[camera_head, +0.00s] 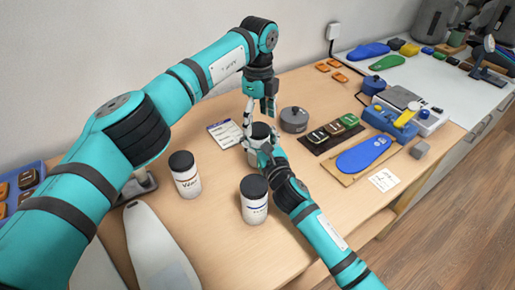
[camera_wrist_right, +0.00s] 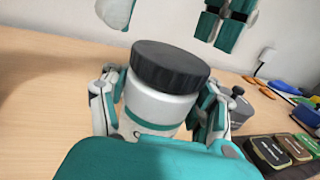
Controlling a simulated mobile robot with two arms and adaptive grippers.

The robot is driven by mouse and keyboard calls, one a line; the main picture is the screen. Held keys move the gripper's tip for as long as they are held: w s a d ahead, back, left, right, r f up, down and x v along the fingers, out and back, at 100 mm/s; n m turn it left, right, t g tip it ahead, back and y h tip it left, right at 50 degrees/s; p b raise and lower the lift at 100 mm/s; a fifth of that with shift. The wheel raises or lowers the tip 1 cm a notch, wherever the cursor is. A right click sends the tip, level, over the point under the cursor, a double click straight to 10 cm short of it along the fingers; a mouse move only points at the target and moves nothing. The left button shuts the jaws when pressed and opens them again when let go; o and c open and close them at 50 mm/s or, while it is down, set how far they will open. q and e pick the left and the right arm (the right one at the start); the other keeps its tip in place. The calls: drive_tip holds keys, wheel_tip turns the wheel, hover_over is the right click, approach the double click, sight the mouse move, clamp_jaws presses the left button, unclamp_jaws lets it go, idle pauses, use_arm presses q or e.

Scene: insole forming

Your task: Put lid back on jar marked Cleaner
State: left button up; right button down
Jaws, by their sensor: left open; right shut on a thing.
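My right gripper (camera_head: 262,150) is shut on a white jar (camera_wrist_right: 158,105) with a teal band, standing mid-table. A dark ribbed lid (camera_wrist_right: 170,64) sits on top of this jar and looks level; it also shows in the head view (camera_head: 261,130). The jar's label is not readable here, so I cannot tell if it says Cleaner. My left gripper (camera_head: 258,112) is open, pointing down just above the lid. In the wrist view its fingers (camera_wrist_right: 172,15) are apart and clear of the lid.
Two other dark-lidded white jars stand at the front: one (camera_head: 185,176) left, one (camera_head: 254,200) nearer. A grey round container (camera_head: 294,119) is close right of the held jar. A printed card (camera_head: 224,134) lies left. A blue insole (camera_head: 364,154) and a dark mat with pads (camera_head: 318,145) lie right.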

use_arm(q)
drive_tip(key=shift+f, duration=1.15)
drive_tip(key=c, duration=1)
drive_tip(key=o, duration=1)
drive_tip(key=shift+o, duration=0.2)
drive_tip(key=shift+r, duration=2.3)
drive_tip(key=o, duration=0.5)
drive_tip(key=shift+c, duration=0.2)
